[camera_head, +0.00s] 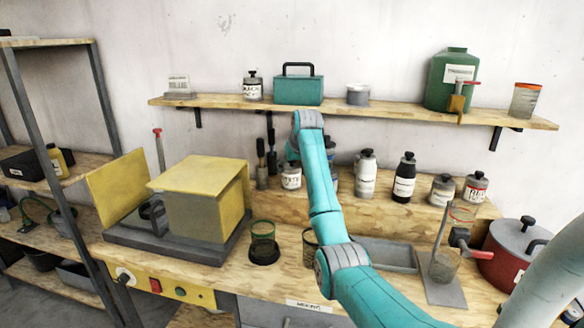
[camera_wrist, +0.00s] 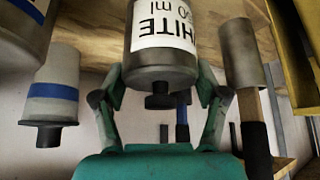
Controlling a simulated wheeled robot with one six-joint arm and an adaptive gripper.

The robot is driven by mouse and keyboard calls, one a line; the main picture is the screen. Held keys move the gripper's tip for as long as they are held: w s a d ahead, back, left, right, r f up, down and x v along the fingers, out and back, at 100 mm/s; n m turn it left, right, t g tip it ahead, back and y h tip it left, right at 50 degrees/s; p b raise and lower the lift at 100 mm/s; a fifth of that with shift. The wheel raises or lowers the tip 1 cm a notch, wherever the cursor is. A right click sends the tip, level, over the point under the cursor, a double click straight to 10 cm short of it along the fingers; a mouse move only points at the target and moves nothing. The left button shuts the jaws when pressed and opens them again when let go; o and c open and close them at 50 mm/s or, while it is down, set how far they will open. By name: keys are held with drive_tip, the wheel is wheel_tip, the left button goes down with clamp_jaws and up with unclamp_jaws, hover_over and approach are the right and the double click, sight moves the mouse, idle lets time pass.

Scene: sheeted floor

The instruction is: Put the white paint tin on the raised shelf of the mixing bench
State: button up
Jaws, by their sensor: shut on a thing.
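The white paint tin (camera_wrist: 163,45) shows in the wrist view with a "WHITE" label and a dark cap. The label is upside down there, with the cap towards my gripper. My gripper (camera_wrist: 163,95) has a finger on each side of the tin and is shut on it. In the head view the tin (camera_head: 291,179) looks upright near the left end of the raised shelf (camera_head: 410,224) of the mixing bench. My gripper's fingers are mostly hidden there. I cannot tell whether the tin's base touches the wood.
A blue-banded bottle (camera_wrist: 54,90) and a brush-like tool (camera_wrist: 243,60) stand on either side in the wrist view. Several bottles, including a black one (camera_head: 404,178), line the raised shelf. A wall shelf (camera_head: 220,101) runs above. A yellow box (camera_head: 205,205) is at left.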

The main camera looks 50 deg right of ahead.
drive_tip(key=o, duration=1.8)
drive_tip(key=shift+f, duration=0.1)
drive_tip(key=v, duration=1.2)
